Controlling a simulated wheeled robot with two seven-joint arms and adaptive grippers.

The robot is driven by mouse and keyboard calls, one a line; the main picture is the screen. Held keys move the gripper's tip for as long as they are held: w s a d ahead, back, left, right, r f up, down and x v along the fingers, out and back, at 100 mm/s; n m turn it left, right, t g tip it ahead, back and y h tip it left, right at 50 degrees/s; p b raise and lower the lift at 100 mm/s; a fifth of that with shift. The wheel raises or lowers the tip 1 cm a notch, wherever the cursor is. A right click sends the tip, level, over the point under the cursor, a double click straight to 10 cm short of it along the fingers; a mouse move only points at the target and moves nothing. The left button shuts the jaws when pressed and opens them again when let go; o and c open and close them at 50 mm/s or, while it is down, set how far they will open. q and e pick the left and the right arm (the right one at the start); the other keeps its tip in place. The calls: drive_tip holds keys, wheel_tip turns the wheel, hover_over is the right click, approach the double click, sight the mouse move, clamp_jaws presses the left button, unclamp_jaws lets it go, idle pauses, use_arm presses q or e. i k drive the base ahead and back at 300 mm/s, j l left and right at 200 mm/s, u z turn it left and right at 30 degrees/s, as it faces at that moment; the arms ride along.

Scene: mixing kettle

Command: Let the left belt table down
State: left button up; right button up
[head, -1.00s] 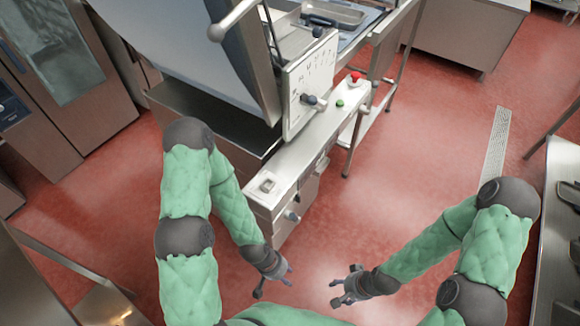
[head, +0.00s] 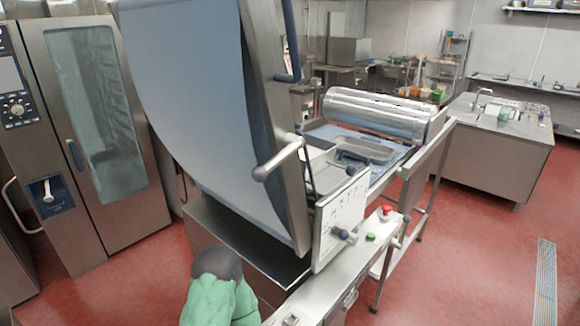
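The left belt table (head: 200,110) is raised, folded up steeply against the machine in the middle of the view, with its broad grey-blue belt facing left. A metal bar handle with a rounded end (head: 280,158) sticks out at its near edge. A dark blue handle (head: 290,45) is higher on the frame. The machine's white control plate (head: 340,220) carries a dark-knobbed lever (head: 343,235). Only part of my green left arm shows at the bottom, below the raised table. Both my grippers are out of view.
A red button (head: 387,210) and a green button (head: 370,237) sit on the machine's front ledge. The right belt table (head: 400,163) is down, with a metal tray (head: 362,149) and roller (head: 380,113). An oven (head: 90,130) stands at left. Red floor is free at right.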

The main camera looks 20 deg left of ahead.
sight(211, 80)
drive_tip(key=u, duration=1.1)
